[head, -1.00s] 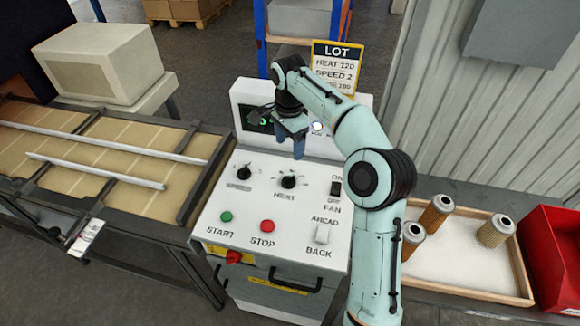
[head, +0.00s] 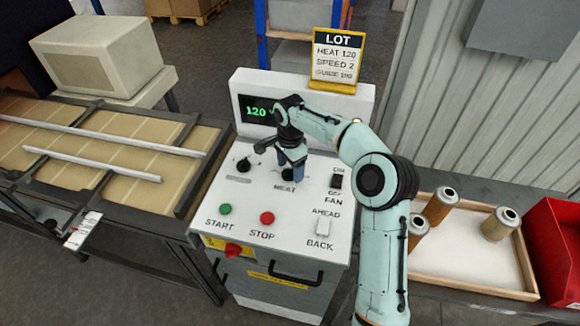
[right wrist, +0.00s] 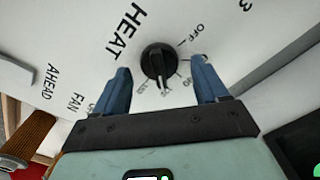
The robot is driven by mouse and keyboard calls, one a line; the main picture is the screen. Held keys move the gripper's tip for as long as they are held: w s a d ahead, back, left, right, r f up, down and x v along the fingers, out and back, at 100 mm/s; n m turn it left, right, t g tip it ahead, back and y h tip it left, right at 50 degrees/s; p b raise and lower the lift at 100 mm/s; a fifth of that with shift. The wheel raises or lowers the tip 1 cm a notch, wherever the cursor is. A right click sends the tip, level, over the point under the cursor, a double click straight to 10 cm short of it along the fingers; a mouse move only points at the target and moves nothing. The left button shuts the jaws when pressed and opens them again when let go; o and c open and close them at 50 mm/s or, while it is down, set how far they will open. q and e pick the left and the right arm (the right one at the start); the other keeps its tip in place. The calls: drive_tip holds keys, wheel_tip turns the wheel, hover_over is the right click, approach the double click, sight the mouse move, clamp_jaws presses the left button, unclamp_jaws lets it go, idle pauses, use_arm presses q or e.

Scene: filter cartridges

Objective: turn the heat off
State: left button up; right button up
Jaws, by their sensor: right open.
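The black HEAT knob (right wrist: 158,62) is on the white control panel (head: 240,205). In the right wrist view its OFF mark lies to its upper right, and its pointer appears turned toward the numbers on the lower side, away from OFF. My right gripper (head: 290,170) is over this knob in the head view and hides most of it. Its two blue fingers (right wrist: 161,70) are open, one on each side of the knob, with a gap on both sides. The green display (head: 257,112) reads 120. My left gripper is not in view.
Nearby are the speed knob (head: 243,165), fan switch (head: 336,181), green START button (head: 225,209), red STOP button (head: 267,218) and AHEAD/BACK switch (head: 323,226). A yellow-framed LOT sign (head: 337,60) stands behind. A wooden tray (head: 470,287) with filter cartridges is at right.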

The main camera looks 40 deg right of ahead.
drive_tip(key=c, duration=1)
drive_tip(key=shift+c, duration=0.2)
